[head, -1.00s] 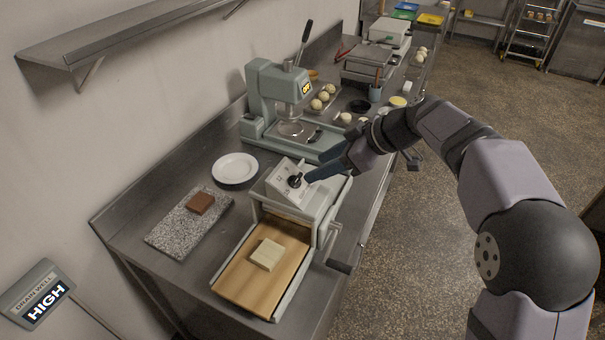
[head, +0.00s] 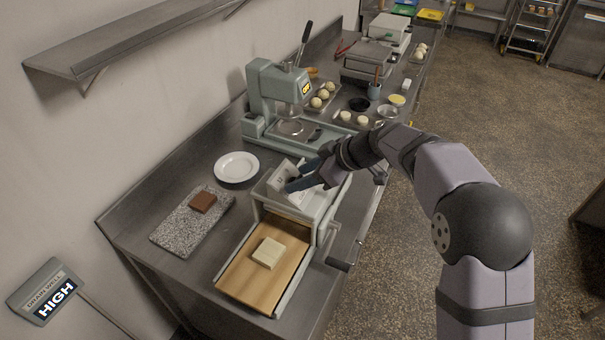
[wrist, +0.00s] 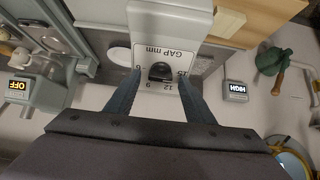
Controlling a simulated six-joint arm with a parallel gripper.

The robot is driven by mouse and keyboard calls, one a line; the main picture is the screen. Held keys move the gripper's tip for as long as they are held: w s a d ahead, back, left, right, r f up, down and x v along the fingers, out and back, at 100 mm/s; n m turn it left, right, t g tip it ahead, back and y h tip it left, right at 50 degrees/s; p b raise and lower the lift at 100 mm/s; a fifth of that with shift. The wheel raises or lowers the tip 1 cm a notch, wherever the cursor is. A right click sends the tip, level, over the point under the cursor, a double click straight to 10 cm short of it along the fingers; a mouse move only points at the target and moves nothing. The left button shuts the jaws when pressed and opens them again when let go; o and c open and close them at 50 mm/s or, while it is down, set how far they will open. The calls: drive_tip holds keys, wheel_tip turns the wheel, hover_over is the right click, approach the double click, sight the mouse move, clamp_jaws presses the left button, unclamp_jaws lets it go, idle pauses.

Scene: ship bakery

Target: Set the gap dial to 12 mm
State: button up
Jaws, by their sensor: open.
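The gap dial is a white plate marked "GAP mm" (wrist: 172,52) with 6, 9, 12 and 15 around a dark knob (wrist: 159,72) in the wrist view. I cannot tell clearly where the knob points. The plate (head: 279,184) slopes on top of the grey dough machine (head: 325,207) in the head view, where my gripper covers the knob. My gripper (wrist: 160,80) is open, with one finger on each side of the knob; contact cannot be told. My gripper (head: 294,181) also shows over the dial in the head view.
A pale block (head: 268,253) lies on the machine's wooden board (head: 240,275). A crank handle (head: 340,264) sticks out at its right. A white plate (head: 237,167), a stone slab (head: 178,228) with a brown block and a green press (head: 265,95) stand nearby.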

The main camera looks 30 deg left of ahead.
drive_tip(key=c, duration=1)
drive_tip(key=shift+c, duration=0.2)
